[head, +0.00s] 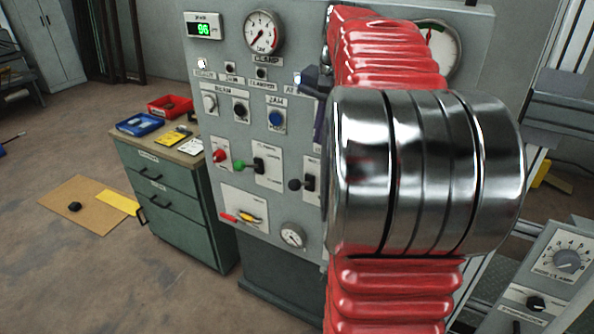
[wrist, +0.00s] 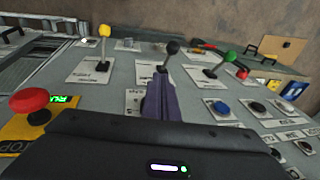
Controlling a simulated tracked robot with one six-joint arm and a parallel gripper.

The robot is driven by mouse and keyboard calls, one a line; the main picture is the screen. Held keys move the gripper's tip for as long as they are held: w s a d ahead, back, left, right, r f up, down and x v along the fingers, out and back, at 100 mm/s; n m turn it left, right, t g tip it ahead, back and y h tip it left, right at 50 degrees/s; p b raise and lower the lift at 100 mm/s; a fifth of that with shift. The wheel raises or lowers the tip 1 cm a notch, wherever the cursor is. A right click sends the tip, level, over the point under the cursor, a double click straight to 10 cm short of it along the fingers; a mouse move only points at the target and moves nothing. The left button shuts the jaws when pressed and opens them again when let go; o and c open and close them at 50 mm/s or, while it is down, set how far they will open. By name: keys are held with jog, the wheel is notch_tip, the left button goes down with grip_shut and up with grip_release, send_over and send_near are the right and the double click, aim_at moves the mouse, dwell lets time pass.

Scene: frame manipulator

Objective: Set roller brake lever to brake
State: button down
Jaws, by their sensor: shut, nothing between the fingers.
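The panel labels are too small to read, so I cannot tell which lever is the roller brake lever. In the wrist view a black-knobbed lever (wrist: 172,48) stands just beyond the tips of my gripper (wrist: 160,82). The purple fingers are together and hold nothing; I cannot tell whether they touch its plate. A yellow-knobbed lever (wrist: 104,32) stands to its left and a green-knobbed lever (wrist: 229,57) to its right. The head view shows the black knob (head: 295,184) and green knob (head: 240,165) on the grey panel, left of my arm. My arm hides the panel's right part.
A red mushroom button (wrist: 29,100) on a yellow plate is near at left in the wrist view. Push buttons, including a blue one (wrist: 221,107), are at right. A green cabinet (head: 168,200) stands left of the panel. Open floor (head: 50,260) lies farther left.

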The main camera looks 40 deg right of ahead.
jog(key=shift+f, duration=0.1)
send_over(301, 183)
jog(key=s, duration=0.2)
notch_tip(301, 183, down, 12)
jog(key=shift+w+a+f, duration=0.15)
jog(key=shift+w+f, duration=0.1)
jog(key=shift+w, duration=0.25)
